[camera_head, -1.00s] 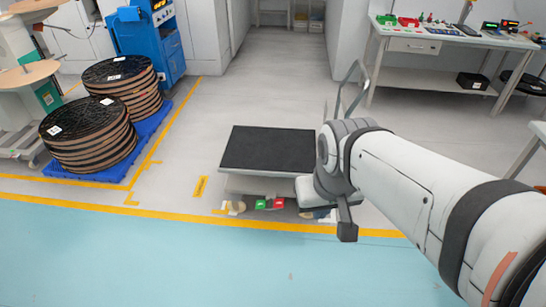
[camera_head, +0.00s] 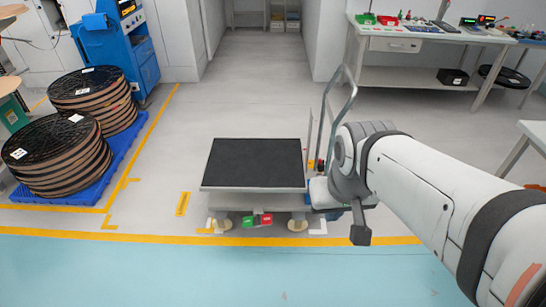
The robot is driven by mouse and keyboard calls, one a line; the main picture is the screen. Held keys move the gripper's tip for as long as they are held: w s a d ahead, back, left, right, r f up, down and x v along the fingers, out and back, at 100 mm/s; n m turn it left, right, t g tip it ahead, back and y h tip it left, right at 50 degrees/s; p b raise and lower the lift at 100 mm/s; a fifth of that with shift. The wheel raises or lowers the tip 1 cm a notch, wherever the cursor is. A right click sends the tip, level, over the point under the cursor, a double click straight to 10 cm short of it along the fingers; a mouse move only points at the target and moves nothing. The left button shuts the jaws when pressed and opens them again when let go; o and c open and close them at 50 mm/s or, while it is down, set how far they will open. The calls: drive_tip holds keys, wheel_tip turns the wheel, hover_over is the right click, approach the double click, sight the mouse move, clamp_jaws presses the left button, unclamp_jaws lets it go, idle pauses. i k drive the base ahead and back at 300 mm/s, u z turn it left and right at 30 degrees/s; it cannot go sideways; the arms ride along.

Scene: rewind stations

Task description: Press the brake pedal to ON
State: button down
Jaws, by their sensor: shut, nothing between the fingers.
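A low cart (camera_head: 253,164) with a black top and a grey frame stands on the floor in the middle. Under its front edge are a green pedal part (camera_head: 248,221) and a red pedal part (camera_head: 267,219), side by side. I cannot tell from here which of them is pressed down. My gripper (camera_head: 361,236) points down to the right of the cart's front, shut and empty. It is apart from the pedals, a clear distance to their right. The cart's upright handle (camera_head: 340,100) is partly hidden behind my arm.
Cable reels (camera_head: 56,150) stand on a blue pallet (camera_head: 118,165) at the left, near a blue machine (camera_head: 122,45). A workbench (camera_head: 420,30) is at the back right, and a table corner (camera_head: 535,130) at the right edge. The floor in front of the cart is clear.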

sight(266, 220)
drive_tip(key=z, duration=0.25)
drive_tip(key=i, duration=1.3)
drive_tip(key=u, duration=0.65)
